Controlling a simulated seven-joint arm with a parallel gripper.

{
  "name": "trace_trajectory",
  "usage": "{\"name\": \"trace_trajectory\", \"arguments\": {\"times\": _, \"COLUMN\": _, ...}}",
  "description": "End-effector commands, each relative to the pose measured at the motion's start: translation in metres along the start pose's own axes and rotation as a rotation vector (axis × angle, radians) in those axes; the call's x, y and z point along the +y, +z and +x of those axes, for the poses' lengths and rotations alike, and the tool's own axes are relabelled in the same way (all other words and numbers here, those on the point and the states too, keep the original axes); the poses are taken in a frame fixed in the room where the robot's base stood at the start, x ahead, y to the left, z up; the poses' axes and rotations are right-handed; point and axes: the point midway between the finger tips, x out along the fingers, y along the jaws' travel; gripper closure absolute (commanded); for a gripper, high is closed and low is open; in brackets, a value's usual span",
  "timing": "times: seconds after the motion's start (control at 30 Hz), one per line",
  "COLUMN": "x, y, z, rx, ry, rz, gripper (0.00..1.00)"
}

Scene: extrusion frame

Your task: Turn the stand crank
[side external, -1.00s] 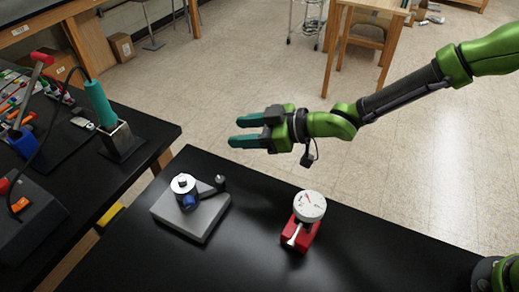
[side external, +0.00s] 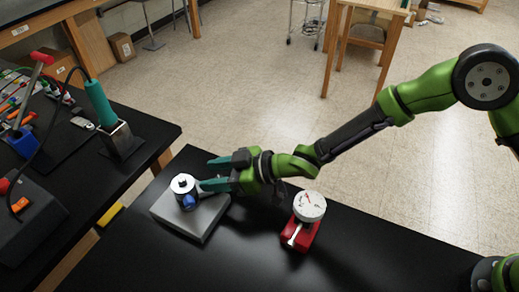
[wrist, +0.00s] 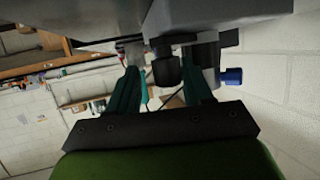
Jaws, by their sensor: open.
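The crank stand is a grey block (side external: 205,221) on the black table, with a silver-capped hub (side external: 183,183) and a blue part (side external: 190,201); the blue part also shows in the wrist view (wrist: 231,76). My gripper (side external: 208,174) is at the crank handle, on the hub's right side, and its teal fingers are open. In the wrist view the dark crank knob (wrist: 165,68) appears between the two fingers, with gaps beside it. In the side view the knob is hidden by my gripper.
A red block with a white dial gauge (side external: 309,206) stands right of the crank stand, close to my wrist. A second black bench with a teal-handled tool in a holder (side external: 122,140) is at the left. The front of the table is clear.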

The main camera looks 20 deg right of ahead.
Motion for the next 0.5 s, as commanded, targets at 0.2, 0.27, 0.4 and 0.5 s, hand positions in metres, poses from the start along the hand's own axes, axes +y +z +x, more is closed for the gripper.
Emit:
{"name": "trace_trajectory", "arguments": {"times": 0.2, "x": 0.007, "y": -0.002, "z": -0.008, "rx": -0.005, "ry": -0.06, "rz": -0.028, "gripper": 0.5}}
{"name": "trace_trajectory", "arguments": {"times": 0.27, "x": 0.008, "y": -0.001, "z": -0.021, "rx": -0.006, "ry": -0.059, "rz": -0.027, "gripper": 0.5}}
{"name": "trace_trajectory", "arguments": {"times": 0.4, "x": 0.01, "y": -0.001, "z": -0.05, "rx": -0.006, "ry": -0.058, "rz": -0.027, "gripper": 0.5}}
{"name": "trace_trajectory", "arguments": {"times": 0.5, "x": 0.01, "y": -0.002, "z": -0.07, "rx": -0.006, "ry": -0.058, "rz": -0.028, "gripper": 0.5}}
